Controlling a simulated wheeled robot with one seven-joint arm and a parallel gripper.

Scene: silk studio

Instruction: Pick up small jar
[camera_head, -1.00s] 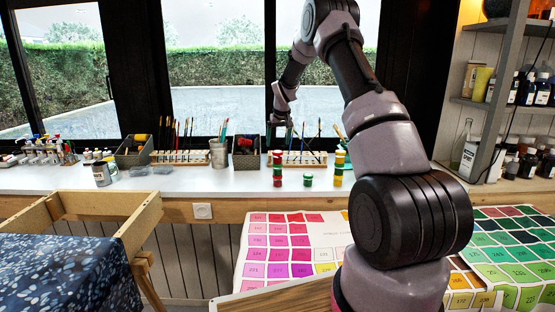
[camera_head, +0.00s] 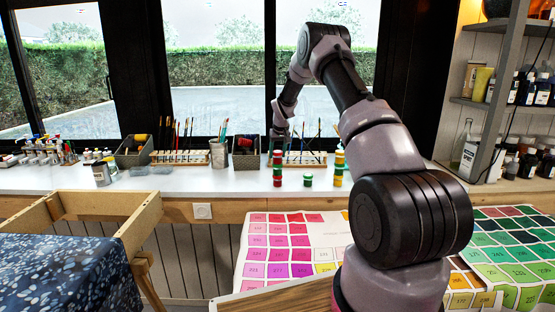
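Several small paint jars stand on the white counter by the window. A single green-lidded jar (camera_head: 308,180) stands on its own near the counter's front edge. A stack of red and green jars (camera_head: 277,168) is to its left, and a stack with yellow, red and green (camera_head: 339,168) is to its right. My gripper (camera_head: 278,146) hangs from the arm behind the left stack, in front of the brush holders. Its fingers are small and dark here, so I cannot tell their opening or whether they touch anything.
The white counter (camera_head: 225,182) also holds a dark bin (camera_head: 245,152), a metal brush pot (camera_head: 218,153) and a brush rack (camera_head: 180,157). A grey can (camera_head: 101,174) stands at left. Shelves of bottles are at right. Counter space left of the jars is clear.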

